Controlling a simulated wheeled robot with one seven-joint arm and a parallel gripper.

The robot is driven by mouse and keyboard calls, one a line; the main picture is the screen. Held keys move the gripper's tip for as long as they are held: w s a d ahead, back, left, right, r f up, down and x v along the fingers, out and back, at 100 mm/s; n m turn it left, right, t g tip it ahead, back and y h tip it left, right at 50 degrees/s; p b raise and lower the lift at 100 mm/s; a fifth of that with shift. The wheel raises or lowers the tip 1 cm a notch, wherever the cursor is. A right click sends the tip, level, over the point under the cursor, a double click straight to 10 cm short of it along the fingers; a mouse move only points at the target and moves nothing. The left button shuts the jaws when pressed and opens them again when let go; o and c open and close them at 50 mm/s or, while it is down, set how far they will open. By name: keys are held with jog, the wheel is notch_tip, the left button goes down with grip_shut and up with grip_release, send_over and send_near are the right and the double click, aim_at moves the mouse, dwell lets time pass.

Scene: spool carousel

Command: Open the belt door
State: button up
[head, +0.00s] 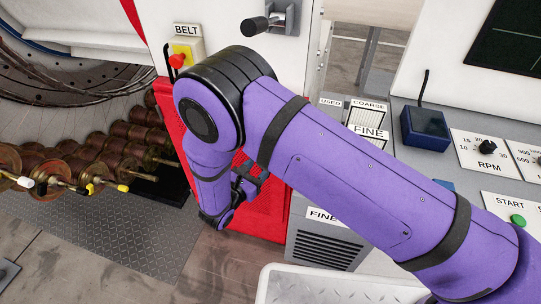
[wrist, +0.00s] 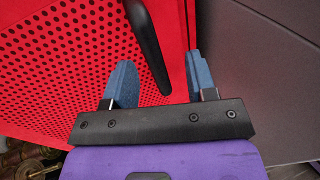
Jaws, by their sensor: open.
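The belt door is a red perforated panel (wrist: 75,60) filling the left of the wrist view. In the head view the red door (head: 268,215) is partly hidden behind my arm. Its black bar handle (wrist: 148,45) runs down the door near its right edge. My gripper (wrist: 160,74) is open, its two blue fingers on either side of the handle's lower end. I cannot tell whether either finger touches it. In the head view my gripper (head: 254,180) is low in front of the door, small and dark. The door looks closed, though the seam is only partly visible.
A BELT label (head: 187,30) sits above a red button (head: 177,61). Several spools (head: 125,140) fill the opening at left. The grey cabinet side (wrist: 262,70) stands close right of the door. A white tray (head: 330,285) lies at the bottom. Metal floor (head: 110,235) is clear at left.

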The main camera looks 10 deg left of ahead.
notch_tip(320, 180, down, 4)
jog(key=s+a+n+t+y, duration=0.1)
jog(key=n+y, duration=0.1)
jog(key=x, duration=1)
jog(key=shift+w+r, duration=0.1)
jog(key=shift+r, duration=0.1)
jog(key=shift+d, duration=0.1)
jog(key=shift+c, duration=0.3)
grip_shut()
